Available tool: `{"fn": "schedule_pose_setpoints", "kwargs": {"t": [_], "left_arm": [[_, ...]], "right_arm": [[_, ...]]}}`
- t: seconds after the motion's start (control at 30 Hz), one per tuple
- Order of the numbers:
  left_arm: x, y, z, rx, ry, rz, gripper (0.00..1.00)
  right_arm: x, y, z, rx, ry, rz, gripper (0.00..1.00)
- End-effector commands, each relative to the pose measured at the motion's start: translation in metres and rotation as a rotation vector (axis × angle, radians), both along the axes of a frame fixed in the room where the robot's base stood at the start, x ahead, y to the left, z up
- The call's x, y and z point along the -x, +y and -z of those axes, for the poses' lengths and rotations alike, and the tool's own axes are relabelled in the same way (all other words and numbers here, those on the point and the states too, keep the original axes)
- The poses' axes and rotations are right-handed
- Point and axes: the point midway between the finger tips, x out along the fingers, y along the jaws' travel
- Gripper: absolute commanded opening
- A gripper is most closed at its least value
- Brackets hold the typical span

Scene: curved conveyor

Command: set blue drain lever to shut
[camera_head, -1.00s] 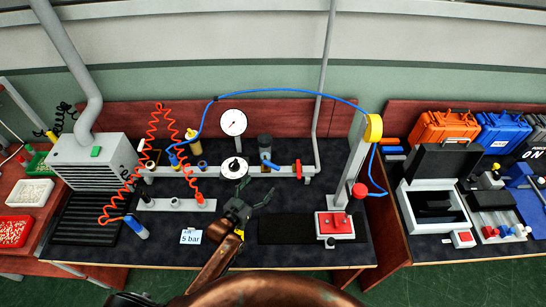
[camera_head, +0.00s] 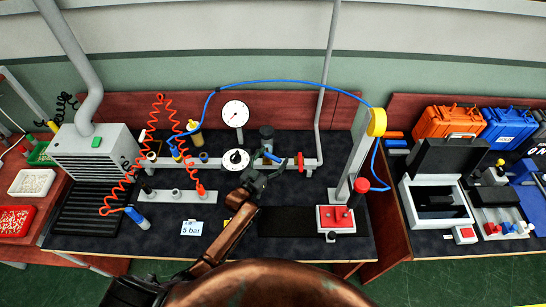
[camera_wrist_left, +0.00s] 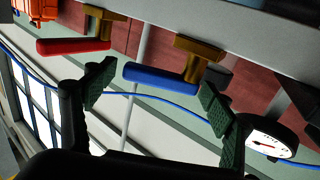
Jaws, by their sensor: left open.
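The blue drain lever (camera_head: 272,157) is on the grey pipe, right of the round black-and-white regulator knob. Its handle lies slanted in the head view. In the left wrist view the blue lever (camera_wrist_left: 160,78) crosses between the finger pads on a brass-coloured stem. My left gripper (camera_head: 264,178) is just in front of the lever. In the left wrist view my left gripper (camera_wrist_left: 158,98) is open, with one pad past each end of the handle. I see no clear contact. My right gripper is not in view.
A red lever (camera_head: 300,165) is on the same pipe to the right; it also shows in the left wrist view (camera_wrist_left: 75,46). A pressure gauge (camera_head: 235,113) stands behind the pipe. A red-topped press (camera_head: 336,218) is at right. A "5 bar" card (camera_head: 191,229) lies at front left.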

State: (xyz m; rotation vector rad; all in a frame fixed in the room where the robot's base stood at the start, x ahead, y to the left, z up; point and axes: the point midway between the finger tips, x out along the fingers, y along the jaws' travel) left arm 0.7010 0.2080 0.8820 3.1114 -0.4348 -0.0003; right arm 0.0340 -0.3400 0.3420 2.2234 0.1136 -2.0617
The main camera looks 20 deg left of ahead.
Motion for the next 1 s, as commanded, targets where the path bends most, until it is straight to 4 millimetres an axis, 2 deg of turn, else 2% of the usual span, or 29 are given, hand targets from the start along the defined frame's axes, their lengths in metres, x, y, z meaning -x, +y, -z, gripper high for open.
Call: {"fn": "schedule_pose_setpoints", "kwargs": {"t": [0.17, 1.0], "left_arm": [[0.0001, -0.0002, 0.0000, 0.000, 0.000, 0.001, 0.77], [0.0003, 0.0005, 0.0000, -0.001, 0.000, 0.000, 0.20]], "right_arm": [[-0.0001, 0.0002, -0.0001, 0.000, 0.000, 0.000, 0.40], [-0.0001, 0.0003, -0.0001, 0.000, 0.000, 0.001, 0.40]]}}
